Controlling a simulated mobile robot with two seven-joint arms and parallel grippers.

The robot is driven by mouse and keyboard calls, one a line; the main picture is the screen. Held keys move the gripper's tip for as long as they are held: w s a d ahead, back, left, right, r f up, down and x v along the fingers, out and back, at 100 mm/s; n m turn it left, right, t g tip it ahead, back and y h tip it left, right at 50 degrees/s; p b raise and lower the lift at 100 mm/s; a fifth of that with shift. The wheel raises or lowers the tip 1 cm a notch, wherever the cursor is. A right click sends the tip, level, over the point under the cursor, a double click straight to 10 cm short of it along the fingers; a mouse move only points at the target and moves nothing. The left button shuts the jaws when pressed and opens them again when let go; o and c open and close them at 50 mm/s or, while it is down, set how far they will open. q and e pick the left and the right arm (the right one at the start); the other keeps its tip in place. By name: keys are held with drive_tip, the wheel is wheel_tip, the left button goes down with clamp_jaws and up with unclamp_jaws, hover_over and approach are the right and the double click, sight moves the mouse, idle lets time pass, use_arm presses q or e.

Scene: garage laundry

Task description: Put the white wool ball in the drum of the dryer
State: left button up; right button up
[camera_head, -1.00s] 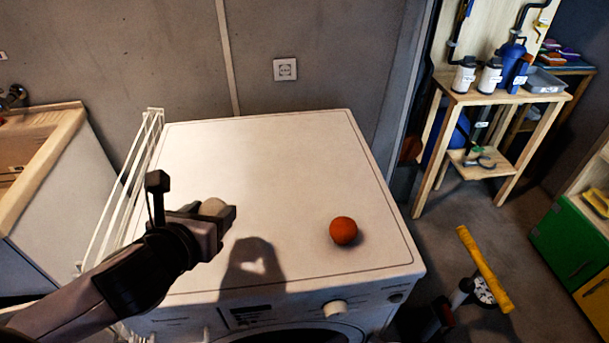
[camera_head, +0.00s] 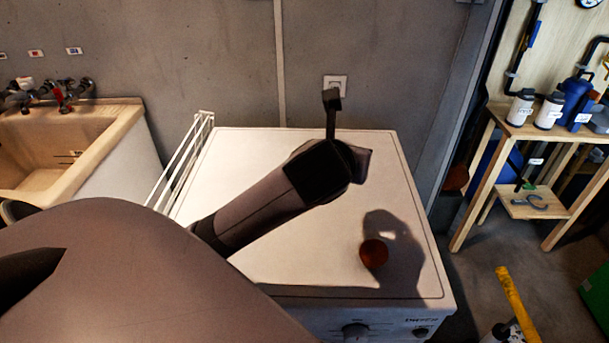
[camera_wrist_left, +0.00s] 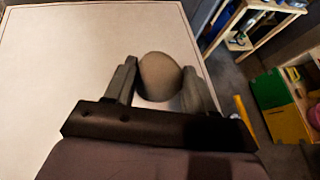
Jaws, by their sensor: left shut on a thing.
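In the left wrist view the white wool ball (camera_wrist_left: 159,76), greyish in shade, sits between the two fingers of my left gripper (camera_wrist_left: 160,84), which is shut on it. My right gripper is not in view.
An orange-red ball (camera_head: 374,253) lies on the dryer top near its front right, in the arm's shadow. A white rack (camera_head: 183,165) stands at the dryer's left, beside a sink (camera_head: 65,150).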

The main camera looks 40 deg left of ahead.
use_arm(q)
drive_tip(key=a+r+n+g+y, duration=0.4)
drive_tip(key=a+n+y, duration=0.15)
drive_tip(key=a, duration=0.25)
drive_tip(key=shift+n, duration=0.45)
drive_tip(key=f+b, duration=0.2)
drive_tip(key=f, duration=0.7)
drive_tip(key=f+b, duration=0.2)
drive_tip(key=f, duration=0.8)
drive_tip(key=shift+w+d+f, duration=0.1)
drive_tip(key=shift+d+f, duration=0.1)
drive_tip(key=shift+f, duration=0.25)
drive_tip(key=o, duration=1)
